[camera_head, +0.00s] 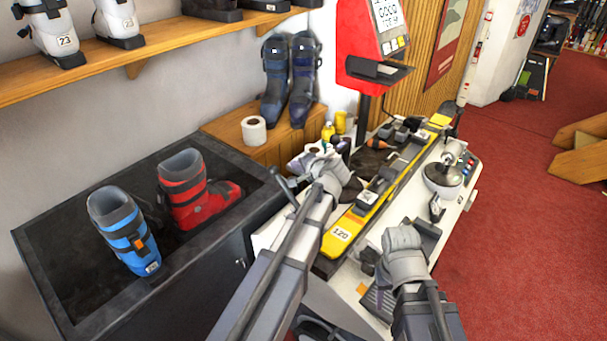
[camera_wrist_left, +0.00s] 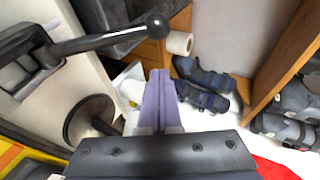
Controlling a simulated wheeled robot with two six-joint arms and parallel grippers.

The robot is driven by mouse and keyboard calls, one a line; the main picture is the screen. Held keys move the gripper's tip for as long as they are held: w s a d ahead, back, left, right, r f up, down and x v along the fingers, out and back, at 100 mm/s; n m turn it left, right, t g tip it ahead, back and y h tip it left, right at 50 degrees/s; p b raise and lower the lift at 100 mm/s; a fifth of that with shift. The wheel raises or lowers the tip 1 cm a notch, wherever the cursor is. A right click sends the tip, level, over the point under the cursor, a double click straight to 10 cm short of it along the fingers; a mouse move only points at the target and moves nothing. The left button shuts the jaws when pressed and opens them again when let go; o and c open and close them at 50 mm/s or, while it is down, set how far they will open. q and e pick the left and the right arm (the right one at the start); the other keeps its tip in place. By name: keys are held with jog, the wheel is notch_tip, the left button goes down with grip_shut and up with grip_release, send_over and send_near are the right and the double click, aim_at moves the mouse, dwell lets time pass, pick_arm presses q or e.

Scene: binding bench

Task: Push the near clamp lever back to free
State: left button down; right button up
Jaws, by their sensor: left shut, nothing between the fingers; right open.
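The near clamp lever (camera_wrist_left: 115,38) is a black bar with a round ball knob, at the upper left of the left wrist view. It runs from a dark clamp body (camera_wrist_left: 28,65); a round dark pad (camera_wrist_left: 90,120) sits below. In the head view the lever (camera_head: 284,186) shows just left of my left arm. My left gripper (camera_head: 303,160) has its purple fingers shut and empty; they also show in the left wrist view (camera_wrist_left: 160,90), below the knob in the picture, with no clear contact. My right gripper (camera_head: 418,238) is open at the bench's near right; its fingertips are hard to make out.
A yellow ski (camera_head: 380,195) lies along the bench between my arms. Bottles (camera_head: 328,130) and small tools crowd the bench's far end. A blue boot (camera_head: 125,232) and a red boot (camera_head: 195,195) stand in the dark tray (camera_head: 50,270) at left. A paper roll (camera_head: 254,131) stands behind.

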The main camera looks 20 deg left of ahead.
aim_at(278, 169)
pick_arm(q)
jog(key=shift+s+a+f+b, duration=0.1)
jog(key=shift+a+f+b, duration=0.4)
jog(key=shift+a, duration=0.5)
jog(key=shift+s+a+f+b, duration=0.1)
jog(key=shift+a+f+b, duration=0.15)
jog(key=shift+a+f, duration=0.5)
pick_arm(e)
jog(key=shift+f, duration=1.05)
pick_arm(q)
jog(key=shift+a+r, duration=0.2)
jog(key=shift+r, duration=0.05)
jog(key=shift+w+a+f+b, duration=0.25)
jog(key=shift+a+f+b, duration=0.15)
jog(key=shift+a, duration=0.15)
jog(key=shift+w+a+f+b, duration=0.2)
jog(key=shift+a+f+b, duration=0.2)
jog(key=shift+a, duration=0.15)
jog(key=shift+r, duration=0.1)
pick_arm(e)
jog(key=shift+f, duration=0.65)
pick_arm(q)
jog(key=shift+d+r, duration=0.1)
pick_arm(e)
jog(key=shift+r, duration=0.1)
